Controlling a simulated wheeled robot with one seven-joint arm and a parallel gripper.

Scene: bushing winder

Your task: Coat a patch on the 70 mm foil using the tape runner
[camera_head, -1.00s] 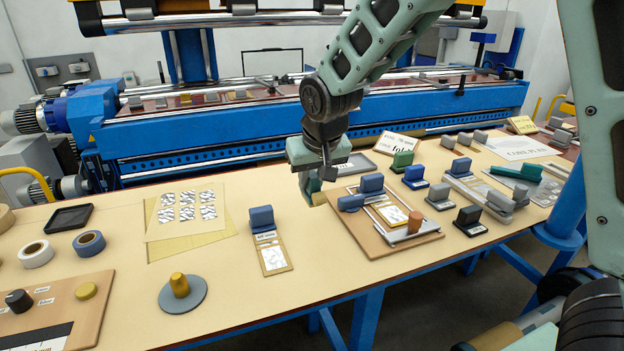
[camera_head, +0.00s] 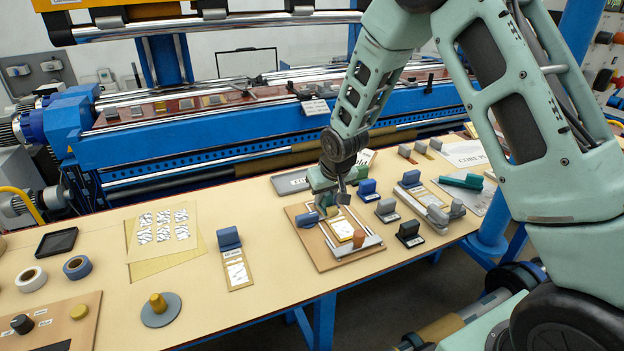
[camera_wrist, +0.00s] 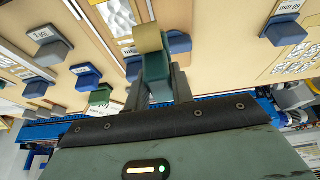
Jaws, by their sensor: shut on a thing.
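My gripper (camera_head: 330,199) is above the back part of a tan board (camera_head: 372,252) on the bench. In the wrist view my gripper (camera_wrist: 158,85) is shut on a teal tool with a tan roll at its tip, seemingly the tape runner (camera_wrist: 149,42). The board holds a framed foil piece (camera_head: 342,229), also in the wrist view (camera_wrist: 117,16), and a small blue block (camera_head: 307,220). The tool's roll is beside the foil in the wrist view; I cannot tell its height above the board. The foil's width label is unreadable.
An orange-brown knob (camera_head: 359,238) stands on the board's front. A blue block with a foil card (camera_head: 237,273) lies to the left, and foil sheets (camera_head: 163,226) farther left. Grey and black blocks (camera_head: 409,232) crowd the right. Bare bench lies in front of the cards.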

